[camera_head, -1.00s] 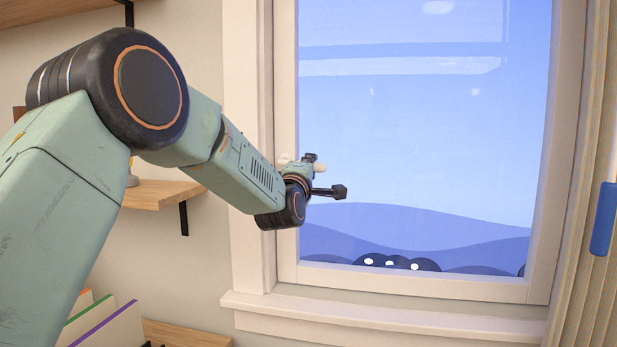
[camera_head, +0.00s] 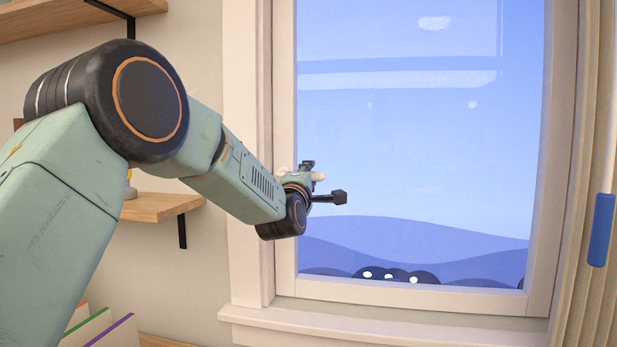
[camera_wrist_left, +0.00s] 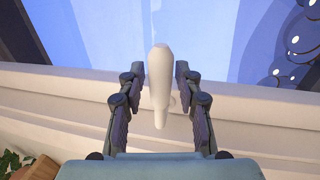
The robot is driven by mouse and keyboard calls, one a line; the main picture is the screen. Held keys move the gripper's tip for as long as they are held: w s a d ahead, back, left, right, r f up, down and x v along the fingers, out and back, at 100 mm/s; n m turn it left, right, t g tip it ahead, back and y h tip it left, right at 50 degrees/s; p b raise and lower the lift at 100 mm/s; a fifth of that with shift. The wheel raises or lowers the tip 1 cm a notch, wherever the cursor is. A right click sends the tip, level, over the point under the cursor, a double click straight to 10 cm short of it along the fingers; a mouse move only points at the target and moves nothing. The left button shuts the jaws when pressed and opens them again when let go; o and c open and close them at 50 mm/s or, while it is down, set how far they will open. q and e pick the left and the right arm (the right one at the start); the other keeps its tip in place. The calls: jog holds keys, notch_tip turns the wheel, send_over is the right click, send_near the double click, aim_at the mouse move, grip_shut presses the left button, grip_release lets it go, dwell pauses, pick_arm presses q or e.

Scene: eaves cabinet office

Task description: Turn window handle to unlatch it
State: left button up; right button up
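The window handle (camera_wrist_left: 159,82) is a white, rounded lever. In the left wrist view it stands between the two dark fingers of my left gripper (camera_wrist_left: 160,80), with a narrow gap visible on each side, so the gripper is open around it. In the head view my left gripper (camera_head: 306,170) is at the left side of the window frame (camera_head: 284,120), and only a small pale end of the handle (camera_head: 319,176) shows past it. The window sash looks closed. My right gripper is not in view.
A window sill (camera_head: 380,328) juts out below the window. Wooden shelves (camera_head: 160,207) are on the wall at the left, with upright folders (camera_head: 112,332) below. A plant (camera_wrist_left: 12,162) shows in the wrist view.

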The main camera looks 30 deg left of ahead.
pick_arm(q)
jog(key=shift+o, duration=0.8)
jog(key=shift+r, duration=0.1)
jog(key=shift+w, duration=0.1)
jog(key=shift+a, duration=0.1)
jog(key=v, duration=1.2)
